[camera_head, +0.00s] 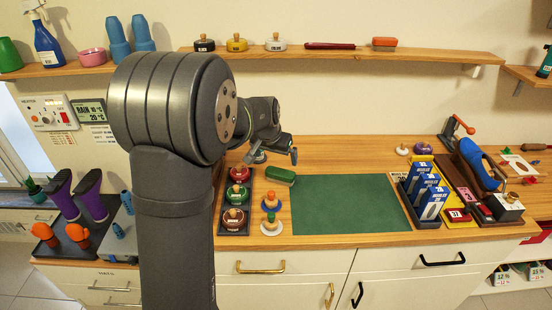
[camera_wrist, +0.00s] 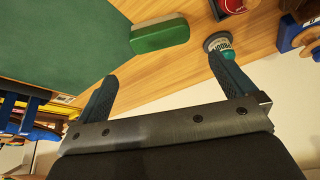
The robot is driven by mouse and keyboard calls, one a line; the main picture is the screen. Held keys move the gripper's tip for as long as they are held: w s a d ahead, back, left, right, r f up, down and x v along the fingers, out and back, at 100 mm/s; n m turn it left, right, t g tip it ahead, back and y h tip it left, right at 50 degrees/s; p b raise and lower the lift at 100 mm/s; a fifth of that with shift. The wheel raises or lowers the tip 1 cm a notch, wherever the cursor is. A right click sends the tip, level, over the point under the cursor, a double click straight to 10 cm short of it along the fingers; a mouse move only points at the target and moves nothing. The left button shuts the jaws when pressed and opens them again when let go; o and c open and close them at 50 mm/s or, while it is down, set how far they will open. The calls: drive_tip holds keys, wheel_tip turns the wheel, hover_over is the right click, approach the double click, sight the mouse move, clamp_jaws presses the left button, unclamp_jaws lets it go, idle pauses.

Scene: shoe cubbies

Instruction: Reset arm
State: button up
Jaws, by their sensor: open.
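My gripper (camera_head: 276,156) hangs over the back left of the wooden counter, near the left end of the green mat (camera_head: 350,203). In the wrist view my gripper (camera_wrist: 165,72) has its two fingers spread wide, with nothing between them. A green brush-like block (camera_head: 279,175) lies just in front of the gripper in the head view. In the wrist view this block (camera_wrist: 160,35) is beyond the fingertips. A small round-based item with a green and white label (camera_wrist: 219,44) appears close to the right fingertip; I cannot tell whether they touch.
A dark tray (camera_head: 224,224) of round-knobbed pieces stands left of the mat. Blue boxes (camera_head: 432,203) and a blue-handled iron-like tool (camera_head: 478,163) stand right. A wall shelf (camera_head: 345,53) runs above. Purple boots (camera_head: 91,195) stand left. The mat is clear.

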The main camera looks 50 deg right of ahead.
sight(280, 172)
drive_tip(key=x, duration=1.2)
drive_tip(key=shift+w+f, duration=0.1)
drive_tip(key=shift+r, duration=1.35)
drive_tip(key=shift+f, duration=0.1)
